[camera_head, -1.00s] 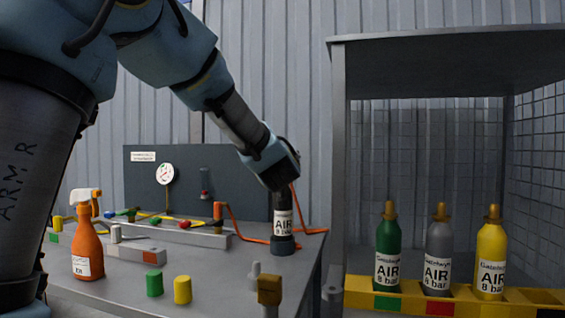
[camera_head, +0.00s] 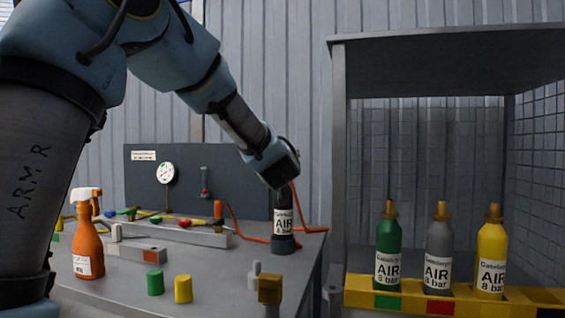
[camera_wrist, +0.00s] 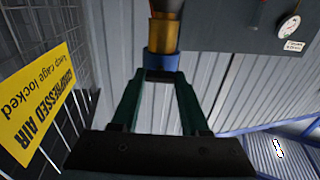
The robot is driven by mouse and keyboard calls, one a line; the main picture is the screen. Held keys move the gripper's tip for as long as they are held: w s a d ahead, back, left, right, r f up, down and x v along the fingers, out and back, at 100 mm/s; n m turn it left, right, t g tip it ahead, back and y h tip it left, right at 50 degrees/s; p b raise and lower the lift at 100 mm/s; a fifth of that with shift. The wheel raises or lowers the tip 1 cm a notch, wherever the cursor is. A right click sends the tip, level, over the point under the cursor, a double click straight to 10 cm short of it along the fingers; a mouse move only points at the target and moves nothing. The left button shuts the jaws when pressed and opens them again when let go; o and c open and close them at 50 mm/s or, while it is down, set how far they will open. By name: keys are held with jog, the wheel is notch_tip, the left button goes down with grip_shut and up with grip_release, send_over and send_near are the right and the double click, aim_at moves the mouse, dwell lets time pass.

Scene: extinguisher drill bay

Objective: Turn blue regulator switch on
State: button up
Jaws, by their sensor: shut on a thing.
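My gripper (camera_wrist: 162,76) is shut on a blue piece (camera_wrist: 162,62) in the wrist view. A gold cylinder and a darker part lie beyond it in line. In the head view my arm reaches down to the top of a dark bottle (camera_head: 283,226) labelled AIR 8 bar, upright near the bench's right edge; the fingers there are hard to make out. A small blue knob (camera_head: 109,214) shows on the left of the bench among coloured knobs, too small to tell its setting. Whether either blue thing is the regulator switch I cannot tell.
Green, grey and yellow air bottles (camera_head: 438,262) stand in a yellow rack inside the cage at right. An orange spray bottle (camera_head: 87,240) and green and yellow cylinders (camera_head: 183,289) stand on the bench. Orange hoses run near the held bottle. A gauge (camera_head: 166,172) hangs on the back panel.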

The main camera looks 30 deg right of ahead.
grip_shut()
jog(key=shift+n+b, duration=0.35)
jog(key=shift+n, duration=0.05)
jog(key=n+b, duration=0.6)
jog(key=n, duration=0.2)
jog(key=n+b, duration=0.6)
jog(key=n, duration=0.3)
jog(key=shift+a+f, duration=0.1)
jog(key=shift+f, duration=0.1)
dwell(0.3)
